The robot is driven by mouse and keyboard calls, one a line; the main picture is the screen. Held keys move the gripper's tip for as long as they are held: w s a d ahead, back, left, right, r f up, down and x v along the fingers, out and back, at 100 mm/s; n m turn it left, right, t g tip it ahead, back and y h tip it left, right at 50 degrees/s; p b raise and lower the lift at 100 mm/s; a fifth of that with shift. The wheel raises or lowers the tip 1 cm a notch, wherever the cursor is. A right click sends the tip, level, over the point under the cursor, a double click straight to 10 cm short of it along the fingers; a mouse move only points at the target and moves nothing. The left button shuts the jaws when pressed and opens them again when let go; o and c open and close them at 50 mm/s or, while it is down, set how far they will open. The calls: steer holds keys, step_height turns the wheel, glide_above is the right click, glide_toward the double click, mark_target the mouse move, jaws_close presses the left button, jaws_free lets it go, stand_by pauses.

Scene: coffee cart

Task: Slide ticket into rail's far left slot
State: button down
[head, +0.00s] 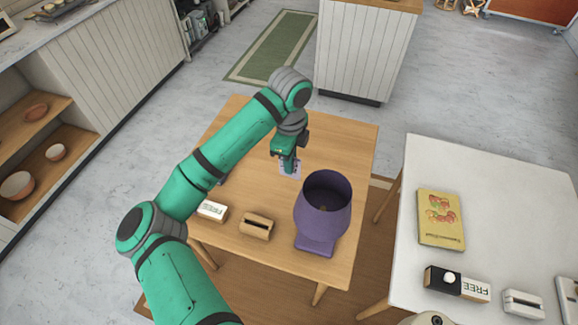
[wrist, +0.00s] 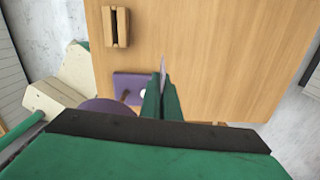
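My gripper (head: 289,160) is above the wooden table, left of the purple pot-shaped thing. Its fingers also show in the wrist view (wrist: 162,95), close together on a thin pale ticket (wrist: 162,66). The ticket shows edge-on there, and as a pale lavender piece below the fingers in the head view (head: 291,172). A wooden block with one dark slot (head: 257,226) is on the table, apart from the ticket; it also shows in the wrist view (wrist: 108,27). I cannot make out a rail with several slots.
The purple pot-shaped thing (head: 323,210) stands right of the slotted block. A white "FREE" block (head: 212,210) is left of it, close to my arm. The white table (head: 470,180) at right holds a yellow box (head: 440,220) and small blocks. The wooden table's far side (head: 345,135) is clear.

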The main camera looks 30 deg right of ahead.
steer(key=shift+w+r, duration=0.1)
steer(key=shift+r, duration=1.3)
stand_by(1.1)
